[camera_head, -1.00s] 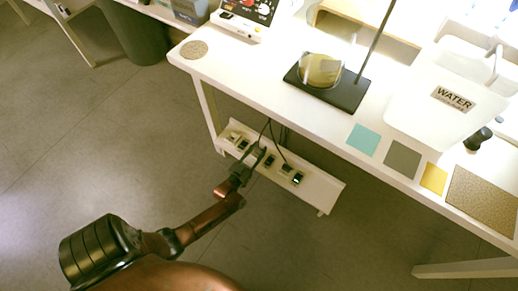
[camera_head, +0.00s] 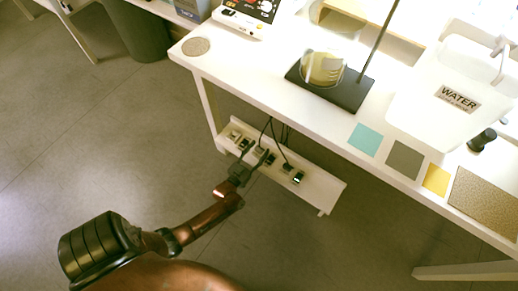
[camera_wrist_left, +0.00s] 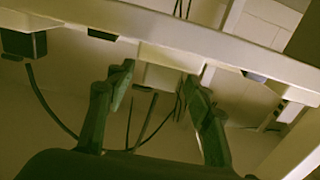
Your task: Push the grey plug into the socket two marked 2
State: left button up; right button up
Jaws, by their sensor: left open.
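A white socket strip (camera_head: 321,191) is mounted low under the table, with several dark and pale plugs or sockets along it. My left gripper (camera_head: 254,154) is at the strip's middle-left part, its fingers open. In the left wrist view, the open fingers (camera_wrist_left: 159,74) stand on either side of a pale block (camera_wrist_left: 158,77) at the strip's edge, possibly the grey plug. I cannot tell whether they touch it. The socket numbers are not legible, so I cannot tell which is socket two. My right gripper is not in view.
Black cables (camera_head: 272,133) hang down to the strip, close to my fingers. The white table (camera_head: 271,96) overhangs it, and a table leg (camera_head: 206,108) stands at its left end. A dark plug (camera_wrist_left: 22,43) shows at the left in the wrist view. The floor in front is clear.

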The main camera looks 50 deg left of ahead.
pick_arm(q)
jog(key=v, duration=1.1)
jog(key=shift+s, duration=0.1)
